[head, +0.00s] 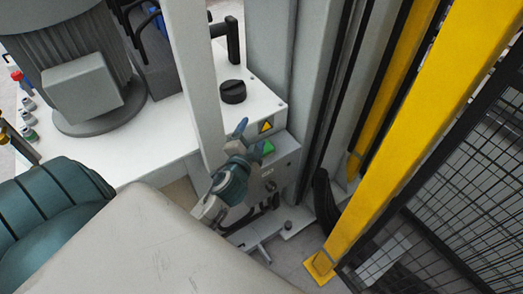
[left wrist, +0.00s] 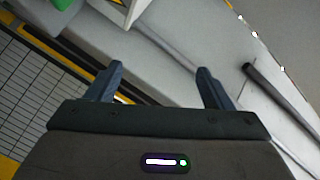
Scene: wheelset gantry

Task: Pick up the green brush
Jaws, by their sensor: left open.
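My left gripper (head: 248,140) is open, its two blue-grey fingers spread beside a white post, over the grey control box. In the left wrist view the open gripper (left wrist: 159,80) has nothing between its fingers. A small green patch (head: 268,147) shows just right of the fingers, below a yellow warning triangle; I cannot tell whether it is the brush or a marking. A green shape (left wrist: 62,4) is cut off at the top left of the left wrist view, apart from the fingers. No clear brush shape shows. My right gripper is not in view.
A white machine deck (head: 150,142) carries a large grey motor (head: 85,60) and a black knob (head: 232,92). The white post (head: 196,75) stands close left of the gripper. A yellow post (head: 420,130) and black mesh fence (head: 470,190) stand at the right.

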